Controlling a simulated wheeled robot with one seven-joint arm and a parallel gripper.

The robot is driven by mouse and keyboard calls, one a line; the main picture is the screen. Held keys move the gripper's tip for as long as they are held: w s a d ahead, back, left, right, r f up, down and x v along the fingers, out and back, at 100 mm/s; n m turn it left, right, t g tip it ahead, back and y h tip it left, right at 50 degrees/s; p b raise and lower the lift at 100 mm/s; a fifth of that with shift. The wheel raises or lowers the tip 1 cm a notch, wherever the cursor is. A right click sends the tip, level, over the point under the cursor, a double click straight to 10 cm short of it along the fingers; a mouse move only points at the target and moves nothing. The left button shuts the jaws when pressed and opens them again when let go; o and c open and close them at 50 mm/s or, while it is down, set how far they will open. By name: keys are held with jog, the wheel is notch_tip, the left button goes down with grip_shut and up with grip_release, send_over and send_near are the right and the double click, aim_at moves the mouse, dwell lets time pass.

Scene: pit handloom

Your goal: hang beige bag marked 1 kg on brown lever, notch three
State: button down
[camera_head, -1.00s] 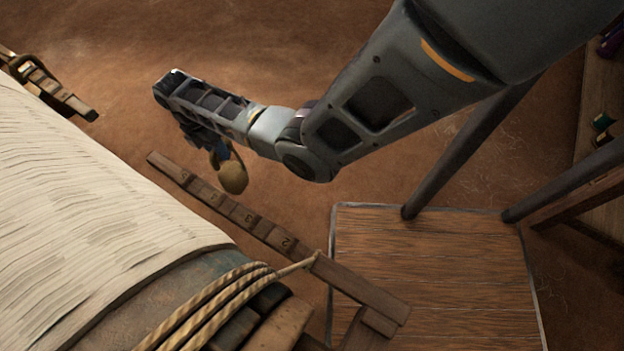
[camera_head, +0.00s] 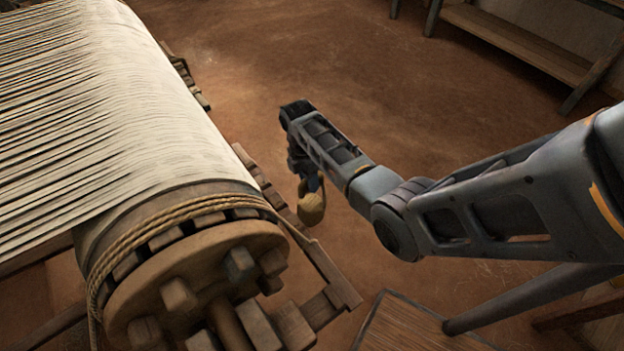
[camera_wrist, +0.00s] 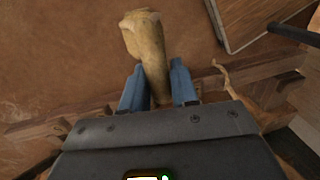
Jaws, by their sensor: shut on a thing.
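The beige bag (camera_head: 311,207) hangs from my gripper (camera_head: 306,178) in the head view, just right of the brown lever (camera_head: 268,186) and apart from it in the picture. In the wrist view the bag (camera_wrist: 146,45) extends beyond the two blue fingers of my gripper (camera_wrist: 158,88), which are shut on its upper part. Its mark cannot be read. The lever runs along the right side of the cloth roll, and its notches are partly hidden by the roll. In the wrist view the lever (camera_wrist: 75,122) passes behind the fingers. The notch numbers cannot be read now.
The large roll of pale cloth (camera_head: 165,140) and its wooden end wheel (camera_head: 205,285) with pegs stand left of the lever. A rope (camera_head: 190,208) wraps the roll. A wooden board (camera_head: 415,325) lies at the lower right. Bare brown floor is free beyond my gripper.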

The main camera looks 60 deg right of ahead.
jog(key=shift+s+a+r, duration=0.1)
jog(key=shift+a+r, duration=0.15)
jog(key=shift+a, duration=0.1)
jog(key=shift+a+f, duration=0.1)
jog(key=shift+a, duration=0.5)
jog(key=shift+w+a+f+b, duration=0.1)
jog(key=shift+w+a+b, duration=0.35)
jog(key=shift+a, duration=0.8)
jog(key=shift+w+a+f+b, duration=0.1)
jog(key=shift+w+a+b, duration=0.2)
jog(key=shift+w+a, duration=0.65)
jog(key=shift+w+a+f+b, duration=0.1)
jog(key=shift+w+a+b, duration=0.2)
jog(key=shift+a, duration=1.2)
jog(key=shift+f+b, duration=0.8)
jog(key=shift+f, duration=0.35)
jog(key=shift+s+f, duration=0.1)
jog(key=shift+f, duration=0.2)
jog(key=c, duration=0.8)
grip_release()
jog(key=shift+s+f, duration=0.1)
